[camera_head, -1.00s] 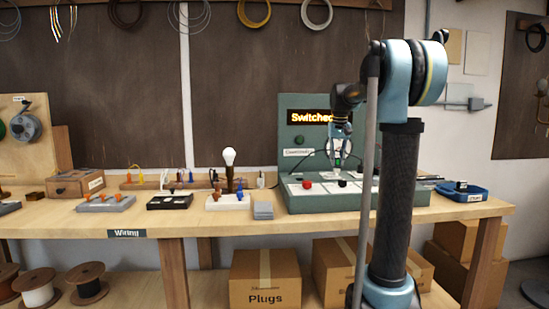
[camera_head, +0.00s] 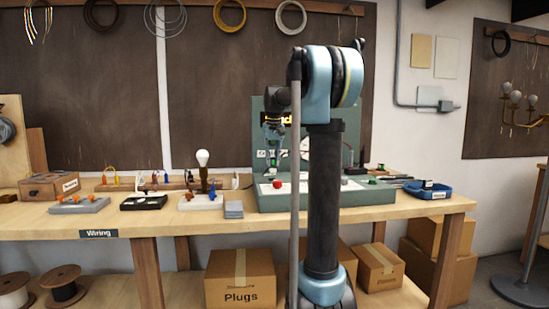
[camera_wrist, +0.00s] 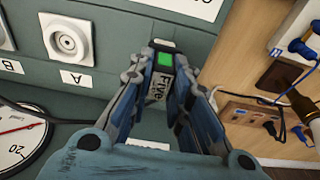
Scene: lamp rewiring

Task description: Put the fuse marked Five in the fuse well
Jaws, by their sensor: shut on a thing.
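The fuse is too small to make out clearly there. In the wrist view, a round white socket (camera_wrist: 68,38) beside a label "A" is on the bench, apart from the fuse. I cannot make out the fuse well.
A dial (camera_wrist: 22,135) sits on the bench. A blue tray (camera_head: 428,190) is at the right. My arm hides part of the bench.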

